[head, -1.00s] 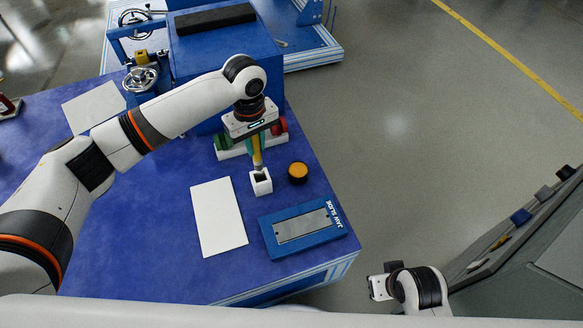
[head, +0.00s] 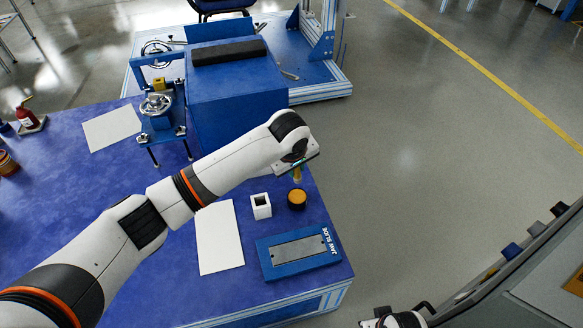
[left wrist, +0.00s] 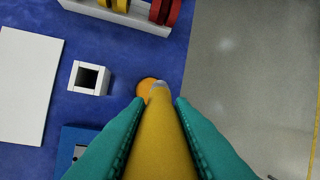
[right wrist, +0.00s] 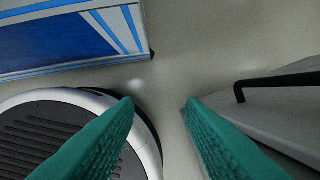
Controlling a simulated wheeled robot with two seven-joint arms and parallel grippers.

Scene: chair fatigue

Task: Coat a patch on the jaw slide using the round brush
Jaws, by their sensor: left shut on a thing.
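My left gripper (head: 299,170) is shut on the yellow-handled round brush (left wrist: 160,135), whose grey tip points away from the fingers. The tip overlaps the round orange-topped pot (head: 297,197) in the left wrist view, where the pot (left wrist: 146,88) is partly hidden; I cannot tell whether they touch. The jaw slide (head: 299,250), a blue block with a grey metal strip and white lettering, lies near the table's front right corner. The white square holder (head: 261,207) stands empty left of the pot. My right gripper (right wrist: 158,102) is open and empty, away from the table.
A white sheet (head: 219,238) lies left of the holder. A large blue box (head: 235,90) and a handwheel fixture (head: 156,105) stand behind. A rack with coloured discs (left wrist: 125,12) shows in the left wrist view. A grey cabinet (head: 520,285) stands at right.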

